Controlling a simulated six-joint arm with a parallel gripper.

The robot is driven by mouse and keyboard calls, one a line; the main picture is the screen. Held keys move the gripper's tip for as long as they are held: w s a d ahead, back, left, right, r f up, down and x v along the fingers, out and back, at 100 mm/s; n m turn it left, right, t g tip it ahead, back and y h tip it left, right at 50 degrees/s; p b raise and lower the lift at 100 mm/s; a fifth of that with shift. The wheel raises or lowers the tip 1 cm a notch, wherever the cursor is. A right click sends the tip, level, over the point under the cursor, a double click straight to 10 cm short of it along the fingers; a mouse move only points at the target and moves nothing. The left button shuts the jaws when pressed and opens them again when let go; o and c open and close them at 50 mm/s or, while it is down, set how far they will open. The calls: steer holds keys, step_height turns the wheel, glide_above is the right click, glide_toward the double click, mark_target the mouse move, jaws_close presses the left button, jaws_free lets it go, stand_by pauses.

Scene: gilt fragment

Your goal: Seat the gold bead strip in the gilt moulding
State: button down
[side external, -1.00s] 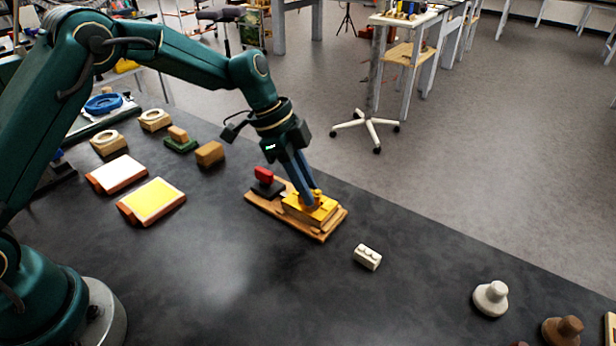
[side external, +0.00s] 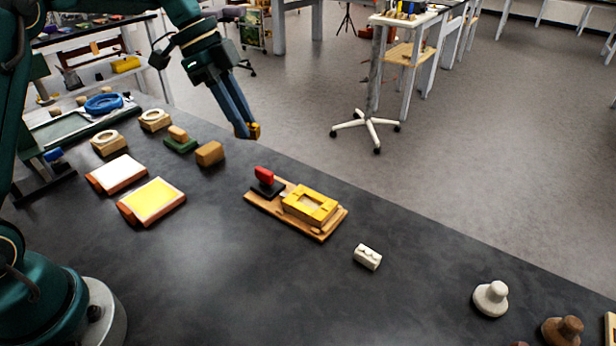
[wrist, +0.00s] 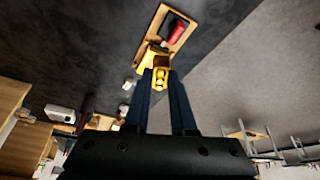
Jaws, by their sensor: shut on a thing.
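My gripper (side external: 249,132) is shut on the gold bead strip (side external: 255,130), a small gold piece with rounded beads, held in the air beyond the table's far edge in the side view. The strip also shows between the fingertips in the wrist view (wrist: 161,77). The gilt moulding (side external: 291,206) is a yellow block with a pale recess in its top. It sits on a wooden board (side external: 262,205), to the right of and below the gripper in the side view. In the wrist view the strip and fingers partly hide the moulding.
A tan block (side external: 210,153), a yellow pad (side external: 152,202) and a white pad (side external: 116,173) lie to the left. The front middle of the table is clear.

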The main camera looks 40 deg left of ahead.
steer(key=shift+w+a+r, duration=0.1)
steer(key=shift+w+r, duration=0.2)
steer(key=w+d+f+m+g, duration=0.1)
steer(key=d+f+m, duration=0.3)
steer(key=d, duration=0.7)
steer(key=shift+w+f+g, duration=0.3)
steer(key=shift+w+g, duration=0.1)
steer(key=shift+w, duration=0.3)
steer(key=shift+f, duration=0.1)
steer(key=shift+f, duration=2.8)
steer(key=shift+f, duration=0.85)
steer(key=c, duration=0.7)
jaws_free()
